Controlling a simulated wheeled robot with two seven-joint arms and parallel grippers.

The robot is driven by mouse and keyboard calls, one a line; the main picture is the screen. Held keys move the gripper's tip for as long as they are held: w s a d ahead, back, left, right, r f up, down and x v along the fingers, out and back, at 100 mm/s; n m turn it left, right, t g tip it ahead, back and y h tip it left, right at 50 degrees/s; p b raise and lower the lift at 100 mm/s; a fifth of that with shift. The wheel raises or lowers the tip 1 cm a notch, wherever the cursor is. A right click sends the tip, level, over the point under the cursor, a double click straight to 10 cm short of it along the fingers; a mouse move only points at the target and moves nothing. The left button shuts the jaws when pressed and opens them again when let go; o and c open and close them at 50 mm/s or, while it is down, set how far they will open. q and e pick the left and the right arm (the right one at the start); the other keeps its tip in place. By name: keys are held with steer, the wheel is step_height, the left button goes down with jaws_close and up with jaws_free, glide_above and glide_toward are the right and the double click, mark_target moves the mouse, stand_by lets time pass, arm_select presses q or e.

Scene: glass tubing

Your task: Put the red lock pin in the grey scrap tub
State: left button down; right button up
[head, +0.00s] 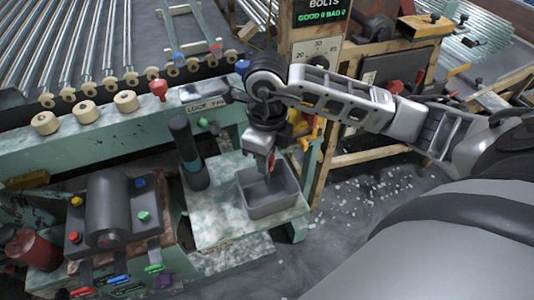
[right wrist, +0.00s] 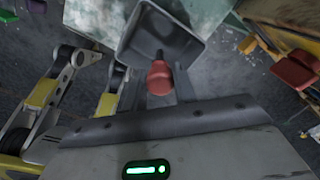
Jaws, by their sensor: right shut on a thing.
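My right gripper (head: 268,160) hangs over the grey scrap tub (head: 282,207) and points down. It is shut on a red lock pin (right wrist: 160,78), whose rounded red head shows between the fingers in the right wrist view. The tub (right wrist: 192,50) shows just beyond the pin there, open and with no contents that I can make out. Another red pin-like piece (head: 158,88) stands on the green bench's ledge. My left gripper is not in view.
The tub sits on a pale green shelf (head: 225,225), with a dark cylinder (head: 189,155) upright to its left. Cream rollers (head: 126,101) line the bench. A wooden post stands behind on the right. White bits litter the floor to the right.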

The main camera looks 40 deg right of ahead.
arm_select(q)
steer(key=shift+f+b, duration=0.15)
steer(key=shift+b, duration=0.15)
arm_select(e)
steer(key=shift+f, duration=0.4)
steer(key=o, duration=1)
steer(key=shift+c, duration=0.2)
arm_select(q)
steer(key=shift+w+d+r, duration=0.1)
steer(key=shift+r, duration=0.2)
arm_select(e)
steer(key=shift+r+p, duration=0.6)
steer(key=shift+p, duration=0.05)
step_height(320, 180, up, 5)
steer(key=shift+w+f, duration=0.1)
steer(key=shift+f, duration=0.05)
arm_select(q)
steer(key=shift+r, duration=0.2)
arm_select(e)
step_height(320, 180, up, 7)
steer(key=shift+r, duration=0.2)
